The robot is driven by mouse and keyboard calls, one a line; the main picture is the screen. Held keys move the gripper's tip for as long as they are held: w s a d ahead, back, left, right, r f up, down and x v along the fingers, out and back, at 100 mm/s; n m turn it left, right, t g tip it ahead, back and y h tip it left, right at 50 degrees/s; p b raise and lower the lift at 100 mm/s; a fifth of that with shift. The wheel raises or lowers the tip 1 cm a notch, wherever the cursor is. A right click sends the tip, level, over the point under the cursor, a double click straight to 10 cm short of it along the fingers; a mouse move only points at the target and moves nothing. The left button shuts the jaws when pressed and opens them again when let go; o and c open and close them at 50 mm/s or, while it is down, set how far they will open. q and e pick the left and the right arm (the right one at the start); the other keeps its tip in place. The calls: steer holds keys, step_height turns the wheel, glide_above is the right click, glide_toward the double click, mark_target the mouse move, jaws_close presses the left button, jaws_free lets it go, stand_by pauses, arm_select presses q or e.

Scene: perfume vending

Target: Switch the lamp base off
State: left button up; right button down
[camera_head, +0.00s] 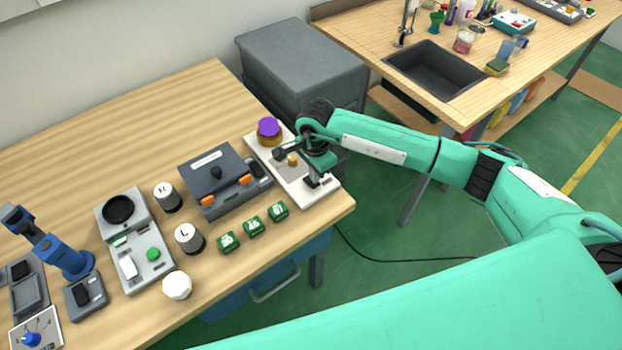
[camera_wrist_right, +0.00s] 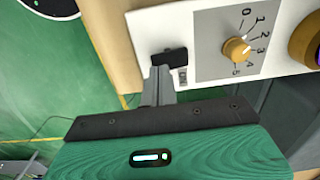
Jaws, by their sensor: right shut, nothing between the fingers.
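The lamp base is a white board (camera_head: 325,191) at the right end of the wooden table. A purple lamp top (camera_head: 268,127) in an orange-brown ring stands at its far end. The wrist view shows its white plate (camera_wrist_right: 205,22), an orange dial (camera_wrist_right: 237,50) on a grey numbered panel, and a black rocker switch (camera_wrist_right: 172,56). My right gripper (camera_head: 313,181) is over the near part of the base. Its fingers (camera_wrist_right: 160,75) are shut and empty, with the tips at the switch's edge; I cannot tell whether they press it. My left gripper is out of view.
Three green blocks (camera_head: 253,226) and a dark grey box with orange latches (camera_head: 212,180) stand to the left. A scale (camera_head: 133,245) is further left. A grey cabinet (camera_head: 300,62) is behind, and a sink table (camera_head: 432,70) is at the back right.

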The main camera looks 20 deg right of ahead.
steer(key=shift+s+f+b, duration=0.1)
steer(key=shift+f+b, duration=0.95)
steer(key=shift+f, duration=0.05)
stand_by(0.7)
steer(key=shift+r+p, duration=0.35)
steer(key=shift+r, duration=0.4)
steer(key=shift+r+p, duration=0.95)
steer(key=shift+r, duration=1.85)
